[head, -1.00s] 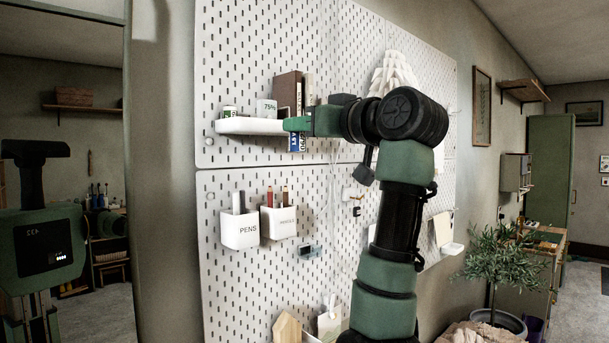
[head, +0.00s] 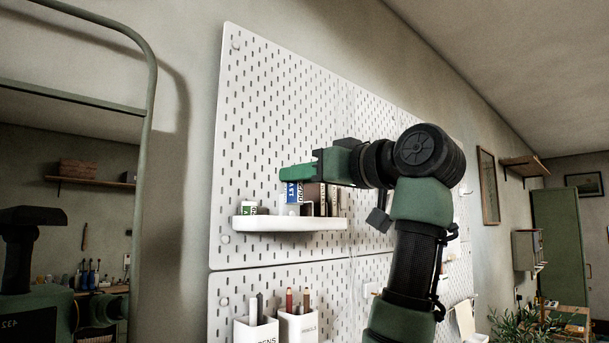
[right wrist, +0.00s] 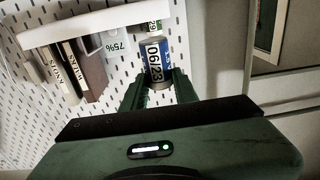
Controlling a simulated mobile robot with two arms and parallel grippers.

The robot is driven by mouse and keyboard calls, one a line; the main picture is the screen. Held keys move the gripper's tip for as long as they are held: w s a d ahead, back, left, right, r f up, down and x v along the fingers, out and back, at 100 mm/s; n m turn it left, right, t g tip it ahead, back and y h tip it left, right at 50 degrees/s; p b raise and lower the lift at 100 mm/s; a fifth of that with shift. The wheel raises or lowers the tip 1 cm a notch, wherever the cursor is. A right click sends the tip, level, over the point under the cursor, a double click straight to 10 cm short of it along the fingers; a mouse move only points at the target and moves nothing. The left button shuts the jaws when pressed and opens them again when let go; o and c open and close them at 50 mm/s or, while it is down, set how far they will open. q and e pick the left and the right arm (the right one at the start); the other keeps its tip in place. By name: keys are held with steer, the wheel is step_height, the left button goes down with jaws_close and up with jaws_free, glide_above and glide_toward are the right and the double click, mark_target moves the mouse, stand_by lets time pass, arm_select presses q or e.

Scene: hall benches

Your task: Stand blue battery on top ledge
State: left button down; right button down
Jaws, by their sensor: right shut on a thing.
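The blue battery (head: 292,192) is held upright at its upper part by my right gripper (head: 284,174), which is shut on it. It shows in front of the other things on the white top ledge (head: 290,223), its lower end a little above the ledge's front edge in the head view. Whether it touches the ledge I cannot tell. My left gripper is not in view.
A small green-and-white can (head: 249,208) stands at the ledge's left. Brown and pale books (head: 318,200) stand right of the battery. A white block marked 75% (right wrist: 114,44) shows in the wrist view. Pen cups (head: 256,331) hang below. A mirror (head: 70,200) is at left.

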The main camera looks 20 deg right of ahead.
steer(key=shift+p+x, duration=0.45)
steer(key=shift+x, duration=0.4)
steer(key=shift+p+x, duration=2.1)
steer(key=shift+x, duration=1.65)
steer(key=shift+d+f+b, duration=0.15)
steer(key=shift+f+b, duration=1.75)
steer(key=shift+f, duration=0.3)
steer(key=c, duration=1)
jaws_free()
steer(key=shift+s, duration=0.1)
